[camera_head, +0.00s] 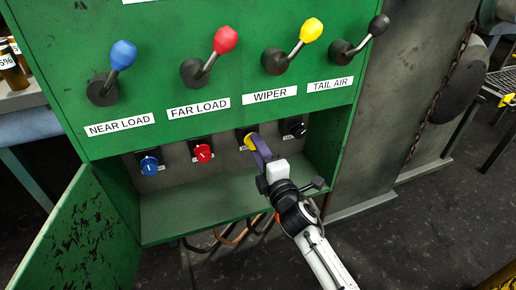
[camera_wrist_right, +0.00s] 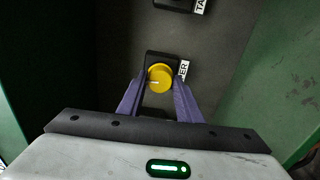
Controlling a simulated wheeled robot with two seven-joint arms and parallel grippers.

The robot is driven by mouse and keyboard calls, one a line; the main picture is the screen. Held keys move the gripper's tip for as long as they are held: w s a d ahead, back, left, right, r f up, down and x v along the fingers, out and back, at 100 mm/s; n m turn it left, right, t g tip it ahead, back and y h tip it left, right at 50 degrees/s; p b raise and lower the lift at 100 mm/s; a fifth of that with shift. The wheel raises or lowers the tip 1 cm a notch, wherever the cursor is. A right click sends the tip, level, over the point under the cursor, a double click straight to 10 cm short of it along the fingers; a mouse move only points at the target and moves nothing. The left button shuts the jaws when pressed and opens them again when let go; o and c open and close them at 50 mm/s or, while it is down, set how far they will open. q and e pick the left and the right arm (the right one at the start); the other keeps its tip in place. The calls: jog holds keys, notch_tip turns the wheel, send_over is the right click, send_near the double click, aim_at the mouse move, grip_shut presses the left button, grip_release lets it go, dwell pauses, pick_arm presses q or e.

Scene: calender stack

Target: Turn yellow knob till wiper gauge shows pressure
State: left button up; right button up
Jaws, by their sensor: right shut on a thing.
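The yellow knob (camera_head: 254,139) sits in the recess of the green panel, below the WIPER label (camera_head: 269,96). In the right wrist view the yellow knob (camera_wrist_right: 160,78) lies between my purple fingertips, with a white mark on its face pointing left. My right gripper (camera_head: 259,146) is shut on the knob, and its fingers partly hide it in the head view. My left gripper is not in view. No wiper gauge shows in either view.
A blue knob (camera_head: 149,165) and a red knob (camera_head: 203,152) are left of the yellow one; a black knob (camera_head: 294,127) is right. Levers with coloured heads stick out above. An open green door (camera_head: 75,235) hangs at lower left; the recess floor (camera_head: 200,195) is clear.

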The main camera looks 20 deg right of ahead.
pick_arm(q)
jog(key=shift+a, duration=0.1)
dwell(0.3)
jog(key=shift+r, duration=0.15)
pick_arm(e)
jog(key=o, duration=1)
jog(key=shift+o, duration=0.2)
pick_arm(q)
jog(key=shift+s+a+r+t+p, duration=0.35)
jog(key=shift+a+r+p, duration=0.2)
jog(key=shift+p, duration=0.35)
pick_arm(e)
jog(key=s, duration=1)
jog(key=shift+s+d, duration=0.15)
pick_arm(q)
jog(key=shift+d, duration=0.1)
